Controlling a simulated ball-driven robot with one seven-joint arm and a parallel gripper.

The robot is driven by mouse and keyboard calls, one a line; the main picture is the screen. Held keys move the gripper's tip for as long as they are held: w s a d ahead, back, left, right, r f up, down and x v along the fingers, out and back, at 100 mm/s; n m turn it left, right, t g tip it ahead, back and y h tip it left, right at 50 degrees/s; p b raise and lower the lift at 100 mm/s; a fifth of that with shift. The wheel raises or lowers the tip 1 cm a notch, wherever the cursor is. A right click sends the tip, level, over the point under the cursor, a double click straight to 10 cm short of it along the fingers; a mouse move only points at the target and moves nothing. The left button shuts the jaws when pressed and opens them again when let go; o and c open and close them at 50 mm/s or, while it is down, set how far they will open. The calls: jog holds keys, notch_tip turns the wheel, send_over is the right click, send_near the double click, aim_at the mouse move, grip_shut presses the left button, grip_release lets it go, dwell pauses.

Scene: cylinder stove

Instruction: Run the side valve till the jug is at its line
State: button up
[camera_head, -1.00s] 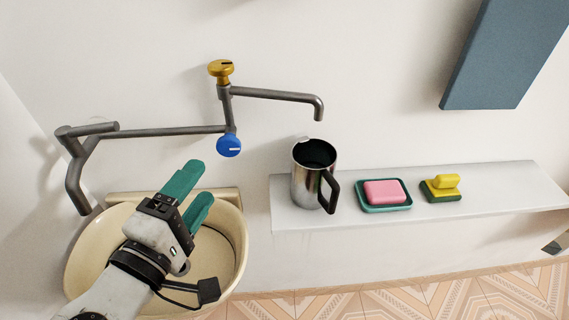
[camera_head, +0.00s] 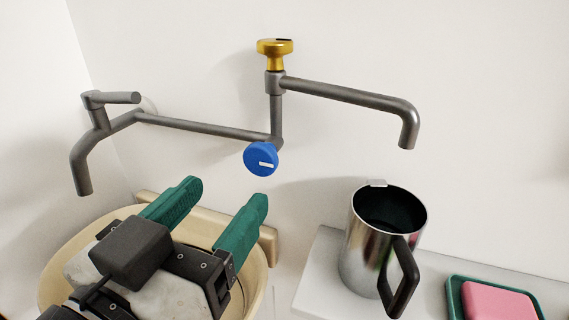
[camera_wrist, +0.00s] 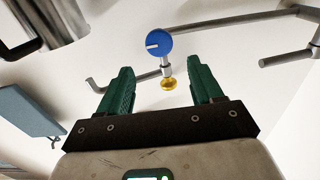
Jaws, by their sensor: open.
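A steel jug (camera_head: 362,252) with a black handle stands upright on the shelf, under the end of the right-hand spout (camera_head: 408,130). The inside of the jug looks dark, and I cannot tell its level. A blue knob (camera_head: 261,159) faces out from the pipe joint, and a gold knob (camera_head: 275,52) tops the upright pipe above it. My gripper (camera_head: 222,205) is open and empty, below and left of the blue knob, in front of the basin. In the wrist view the blue knob (camera_wrist: 158,42) shows beyond and between the fingers (camera_wrist: 160,85), apart from them.
A cream basin (camera_head: 62,262) lies below and behind my gripper. A grey pipe (camera_head: 200,127) with a left spout and lever crosses above it. A pink soap (camera_head: 498,302) in a green dish sits on the shelf (camera_head: 318,272) right of the jug.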

aim_at(258, 160)
jog(key=x, duration=1)
jog(key=c, duration=0.9)
